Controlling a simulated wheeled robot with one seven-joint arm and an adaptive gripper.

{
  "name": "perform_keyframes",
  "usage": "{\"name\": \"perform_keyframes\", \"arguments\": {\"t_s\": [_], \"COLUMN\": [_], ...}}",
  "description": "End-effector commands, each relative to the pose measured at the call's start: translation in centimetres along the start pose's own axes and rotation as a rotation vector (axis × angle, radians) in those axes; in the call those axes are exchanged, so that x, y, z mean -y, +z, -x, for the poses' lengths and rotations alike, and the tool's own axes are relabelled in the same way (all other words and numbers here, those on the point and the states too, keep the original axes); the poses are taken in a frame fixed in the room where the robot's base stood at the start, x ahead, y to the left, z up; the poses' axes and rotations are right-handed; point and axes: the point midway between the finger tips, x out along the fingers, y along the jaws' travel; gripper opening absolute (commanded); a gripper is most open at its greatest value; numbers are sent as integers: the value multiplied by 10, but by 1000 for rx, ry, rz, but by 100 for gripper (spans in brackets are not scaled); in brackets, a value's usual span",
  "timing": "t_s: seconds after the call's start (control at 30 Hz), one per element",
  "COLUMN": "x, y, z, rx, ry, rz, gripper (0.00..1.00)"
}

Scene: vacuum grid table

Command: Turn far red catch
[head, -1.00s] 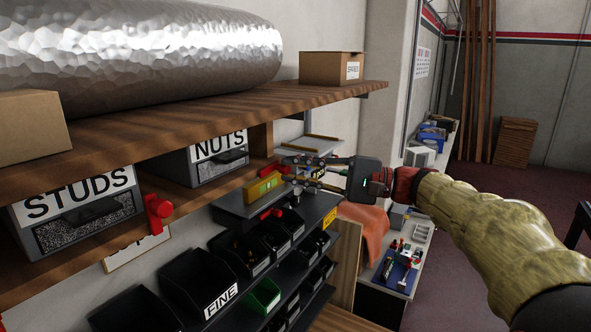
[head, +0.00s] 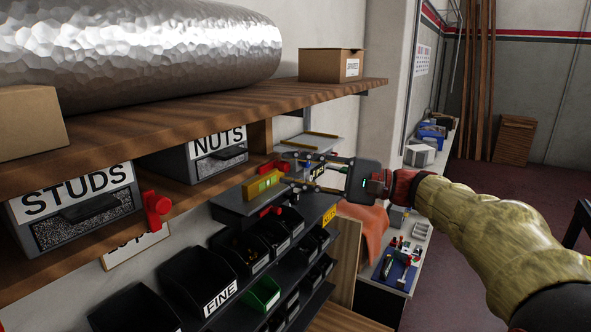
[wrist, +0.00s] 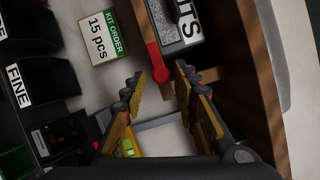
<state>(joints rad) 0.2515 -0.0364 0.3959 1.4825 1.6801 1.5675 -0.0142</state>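The far red catch (head: 268,166) is on the shelf front just past the right end of the NUTS drawer (head: 218,157), partly hidden in the head view. In the wrist view the red catch (wrist: 160,62) shows clearly, with a round hub and a bar, beside the NUTS drawer (wrist: 180,22). My gripper (head: 287,170) is open and empty, pointing left toward the catch. In the wrist view my gripper (wrist: 159,80) has its two yellow-padded fingers apart, with the catch ahead of the gap. I see no contact. The near red catch (head: 157,208) is between the STUDS and NUTS drawers.
A small dark shelf with a yellow level (head: 263,186) lies just below my fingers. Black bins (head: 195,280) stand lower down. The upper wooden shelf (head: 200,108) overhangs the drawers. A KIT ORDER card (wrist: 103,37) is on the wall.

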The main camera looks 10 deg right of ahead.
Motion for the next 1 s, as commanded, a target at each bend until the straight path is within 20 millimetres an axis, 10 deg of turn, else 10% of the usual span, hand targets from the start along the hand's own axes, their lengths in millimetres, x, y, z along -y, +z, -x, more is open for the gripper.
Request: {"name": "perform_keyframes", "arguments": {"t_s": [0.47, 1.0], "x": [1, 1], "y": [0, -1], "z": [8, 105], "rx": [0, -3], "ry": [-1, -1], "rz": [2, 1], "gripper": [36, 36]}}
